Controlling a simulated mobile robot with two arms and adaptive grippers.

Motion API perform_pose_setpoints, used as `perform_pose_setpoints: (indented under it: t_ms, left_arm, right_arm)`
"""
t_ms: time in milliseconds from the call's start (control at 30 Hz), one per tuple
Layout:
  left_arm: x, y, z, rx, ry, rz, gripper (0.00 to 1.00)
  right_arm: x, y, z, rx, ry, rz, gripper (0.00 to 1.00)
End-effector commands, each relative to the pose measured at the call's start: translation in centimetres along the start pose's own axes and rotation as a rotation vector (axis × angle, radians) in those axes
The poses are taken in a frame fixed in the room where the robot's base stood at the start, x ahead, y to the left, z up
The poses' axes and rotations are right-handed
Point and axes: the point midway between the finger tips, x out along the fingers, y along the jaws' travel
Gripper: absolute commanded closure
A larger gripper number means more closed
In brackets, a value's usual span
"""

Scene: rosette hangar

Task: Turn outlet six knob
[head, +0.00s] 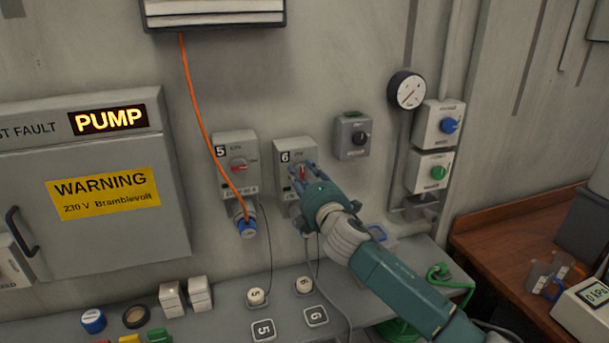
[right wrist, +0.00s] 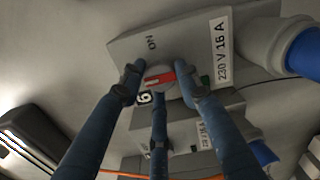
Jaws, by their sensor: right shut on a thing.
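Outlet six (head: 294,148) is a grey wall box with a 6 at its top left. Its knob (right wrist: 158,78) is round and grey with a red bar. The bar lies nearly level in the right wrist view, with the ON mark above it, so it does not point at ON. My right gripper (head: 303,175) is shut on the knob, its blue fingers around the rim. It also shows in the right wrist view (right wrist: 160,82). The gripper hides the lower part of outlet six in the head view. My left gripper is out of view.
Outlet five (head: 235,150) is close on the left, with an orange cable (head: 196,100) running to its blue plug (head: 247,228). A grey switch box (head: 352,136) and a gauge (head: 407,90) are to the right. A bench (head: 230,318) with several small items lies below.

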Motion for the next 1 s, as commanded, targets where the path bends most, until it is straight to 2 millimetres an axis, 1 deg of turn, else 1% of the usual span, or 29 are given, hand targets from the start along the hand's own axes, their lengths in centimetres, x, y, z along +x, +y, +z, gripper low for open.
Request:
perform_pose_setpoints:
  t_ms: [33,133,167,200,233,533,667,767,1000]
  left_arm:
    - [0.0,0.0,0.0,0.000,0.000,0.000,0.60]
    - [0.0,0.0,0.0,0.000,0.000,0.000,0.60]
    - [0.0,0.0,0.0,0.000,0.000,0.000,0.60]
    - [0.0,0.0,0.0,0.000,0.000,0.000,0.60]
    - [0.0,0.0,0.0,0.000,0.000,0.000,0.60]
    - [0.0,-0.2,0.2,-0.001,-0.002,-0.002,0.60]
    - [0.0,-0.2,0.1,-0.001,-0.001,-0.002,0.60]
    - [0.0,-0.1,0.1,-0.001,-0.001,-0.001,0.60]
    - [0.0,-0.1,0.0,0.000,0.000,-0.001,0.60]
  right_arm:
    - [-0.1,-0.1,-0.6,0.002,0.010,0.001,0.93]
    - [-0.1,-0.1,-0.6,0.003,0.010,0.000,0.93]
    - [-0.1,-0.1,-0.6,0.003,0.010,-0.001,0.61]
    - [-0.1,-0.2,-0.6,0.003,0.010,-0.001,0.53]
    - [-0.1,-0.2,-0.6,0.003,0.009,-0.001,0.49]
    - [-0.1,-0.2,-0.2,0.002,0.003,-0.002,0.49]
    - [-0.9,-0.3,-0.1,0.002,0.002,-0.003,0.49]
    - [-2.3,-0.3,-0.2,0.003,0.003,-0.003,0.49]
    - [-7.3,-0.2,-0.4,0.001,0.006,-0.002,0.49]
